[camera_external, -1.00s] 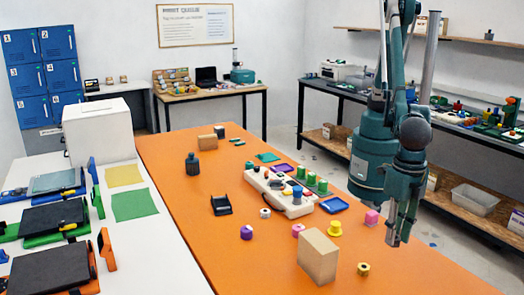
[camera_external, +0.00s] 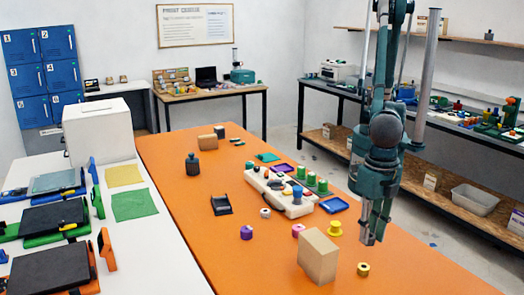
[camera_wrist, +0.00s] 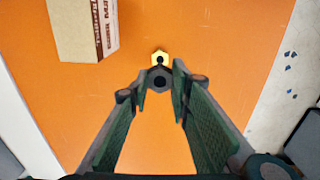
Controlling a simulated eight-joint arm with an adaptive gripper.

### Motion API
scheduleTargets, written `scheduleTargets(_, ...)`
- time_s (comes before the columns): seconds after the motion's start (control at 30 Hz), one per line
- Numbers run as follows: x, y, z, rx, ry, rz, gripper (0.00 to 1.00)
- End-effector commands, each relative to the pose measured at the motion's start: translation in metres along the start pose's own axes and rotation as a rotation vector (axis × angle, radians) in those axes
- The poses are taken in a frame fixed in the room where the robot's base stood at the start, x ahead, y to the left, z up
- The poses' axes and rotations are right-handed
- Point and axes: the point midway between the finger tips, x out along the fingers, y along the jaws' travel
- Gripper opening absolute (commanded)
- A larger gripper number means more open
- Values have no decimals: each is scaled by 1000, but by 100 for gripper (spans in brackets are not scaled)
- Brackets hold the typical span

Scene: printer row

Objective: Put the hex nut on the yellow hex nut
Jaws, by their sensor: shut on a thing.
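The yellow hex nut (camera_external: 363,269) lies on the orange table, just right of a tan box. It also shows in the wrist view (camera_wrist: 160,57), just beyond my fingertips. My gripper (camera_external: 371,238) hangs pointing down above the table, over the area just behind the yellow nut in the external view. In the wrist view my gripper (camera_wrist: 159,80) is shut on a dark grey hex nut (camera_wrist: 158,78), whose hole faces the camera. The grey nut partly overlaps the near edge of the yellow nut in that view.
The tan box (camera_external: 318,256) stands close left of the yellow nut; it also shows in the wrist view (camera_wrist: 84,28). A yellow flanged piece (camera_external: 335,229) and a pink nut (camera_external: 298,230) lie farther back. The orange table (camera_external: 412,272) is clear right of the yellow nut.

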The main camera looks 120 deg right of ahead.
Motion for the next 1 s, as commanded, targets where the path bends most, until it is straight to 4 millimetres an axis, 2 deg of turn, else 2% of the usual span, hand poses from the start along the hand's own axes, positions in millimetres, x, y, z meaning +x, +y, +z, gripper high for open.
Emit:
scheduleTargets(0.3, 43, 0, 0, 0, 0, 0, 13)
scheduleTargets(0.43, 49, 0, 0, 0, 0, 0, 13)
scheduleTargets(0.8, 52, 0, 0, 0, 0, 0, 13)
scheduleTargets(1.0, 70, 0, 0, 0, 0, 0, 13)
